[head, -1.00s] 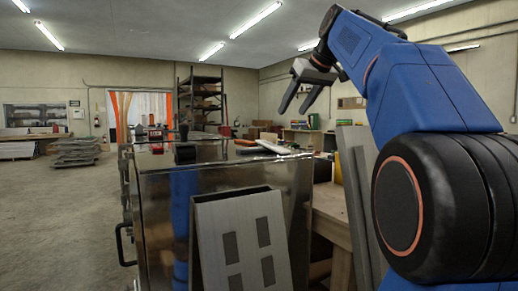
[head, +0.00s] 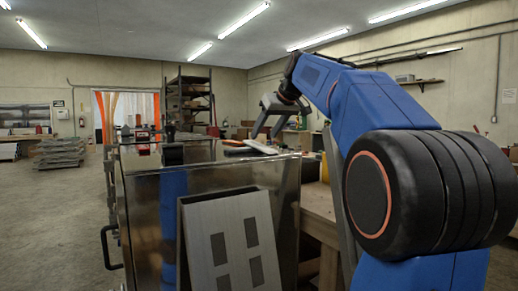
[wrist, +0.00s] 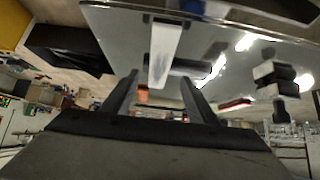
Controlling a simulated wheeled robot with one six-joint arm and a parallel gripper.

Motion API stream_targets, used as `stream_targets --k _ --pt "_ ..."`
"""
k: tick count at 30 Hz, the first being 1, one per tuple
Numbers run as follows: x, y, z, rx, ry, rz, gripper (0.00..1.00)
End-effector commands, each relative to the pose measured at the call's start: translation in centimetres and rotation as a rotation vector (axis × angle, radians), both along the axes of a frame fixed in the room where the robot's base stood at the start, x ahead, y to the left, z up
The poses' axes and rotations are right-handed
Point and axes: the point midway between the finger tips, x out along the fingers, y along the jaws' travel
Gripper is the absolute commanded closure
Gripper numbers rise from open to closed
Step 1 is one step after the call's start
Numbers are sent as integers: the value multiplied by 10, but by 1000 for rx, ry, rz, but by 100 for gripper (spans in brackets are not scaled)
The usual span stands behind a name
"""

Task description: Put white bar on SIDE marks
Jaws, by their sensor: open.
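The white bar (head: 261,147) lies flat on the shiny metal top, near its right end. In the wrist view the white bar (wrist: 164,52) points lengthwise between my fingers, with its near end close to the line of the fingertips. My gripper (head: 265,136) is open and empty, tilted downward above the bar. Both fingers also show in the wrist view, one on each side of the bar's line (wrist: 160,77). I cannot make out any SIDE lettering or marks in these views.
The metal cabinet (head: 140,200) has other items on top, including an orange item (head: 234,142) left of the bar and a dark block (head: 173,154). A grey panel (head: 236,256) with dark rectangles leans on its front. A wooden bench (head: 318,218) stands right.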

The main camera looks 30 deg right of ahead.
Motion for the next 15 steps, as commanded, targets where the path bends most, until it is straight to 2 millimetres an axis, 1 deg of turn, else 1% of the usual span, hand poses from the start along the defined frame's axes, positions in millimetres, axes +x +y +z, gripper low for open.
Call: stream_targets --k 5,12,15 --pt "7 0 -9 1 1 -1 47" --pt "27 0 -35 1 3 1 47" --pt "33 0 -40 0 1 0 47"
